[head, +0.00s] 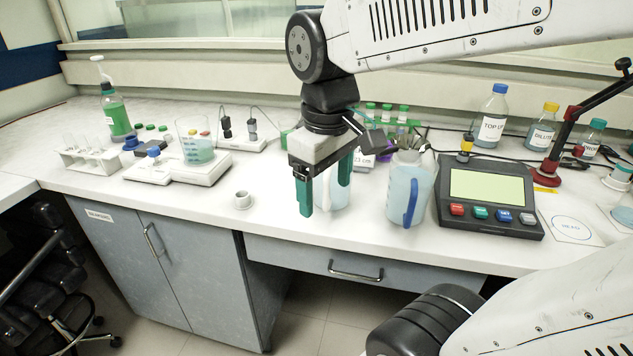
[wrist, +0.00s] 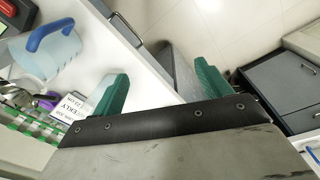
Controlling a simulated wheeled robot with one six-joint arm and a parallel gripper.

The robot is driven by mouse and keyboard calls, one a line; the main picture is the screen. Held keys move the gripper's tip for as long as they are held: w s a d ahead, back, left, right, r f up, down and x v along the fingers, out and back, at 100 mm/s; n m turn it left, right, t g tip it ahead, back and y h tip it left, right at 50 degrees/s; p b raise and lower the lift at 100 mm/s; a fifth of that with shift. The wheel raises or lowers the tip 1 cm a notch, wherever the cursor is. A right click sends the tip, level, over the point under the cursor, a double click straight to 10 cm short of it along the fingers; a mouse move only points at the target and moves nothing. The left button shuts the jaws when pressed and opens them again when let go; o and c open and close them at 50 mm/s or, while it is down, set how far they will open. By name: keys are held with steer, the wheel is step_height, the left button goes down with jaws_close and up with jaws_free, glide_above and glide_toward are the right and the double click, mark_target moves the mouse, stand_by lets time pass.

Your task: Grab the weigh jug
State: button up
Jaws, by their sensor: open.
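A translucent jug with a blue handle (head: 408,190) stands upright near the front of the bench, left of the scale with the green screen. I take it to be the weigh jug. It also shows at the left of the wrist view (wrist: 45,50), outside my fingers. My gripper (head: 325,188) is open, with green fingers pointing down, to the left of the jug and apart from it. A pale bluish container (head: 335,190) shows behind the fingers in the head view, mostly hidden. I cannot tell whether it lies between them.
The scale (head: 488,197) stands right of the jug. A tube rack (head: 385,122) and a small card (head: 365,160) are behind my gripper. A beaker (head: 196,148) stands on a balance at left. A small white cup (head: 242,199) sits near the front edge.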

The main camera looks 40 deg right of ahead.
mark_target(328, 179)
steer(key=w+d+f+n+g, duration=0.1)
steer(key=w+d+f+n, duration=0.15)
steer(key=w+d, duration=0.4)
steer(key=w+d+f+n+g, duration=0.1)
steer(key=w+d+n, duration=0.2)
steer(key=w+d, duration=0.35)
steer(key=shift+h, duration=0.3)
steer(key=f, duration=0.2)
steer(key=a+f, duration=0.1)
steer(key=f, duration=0.4)
steer(key=shift+w+a, duration=0.1)
steer(key=shift+a, duration=0.05)
steer(key=c, duration=1.6)
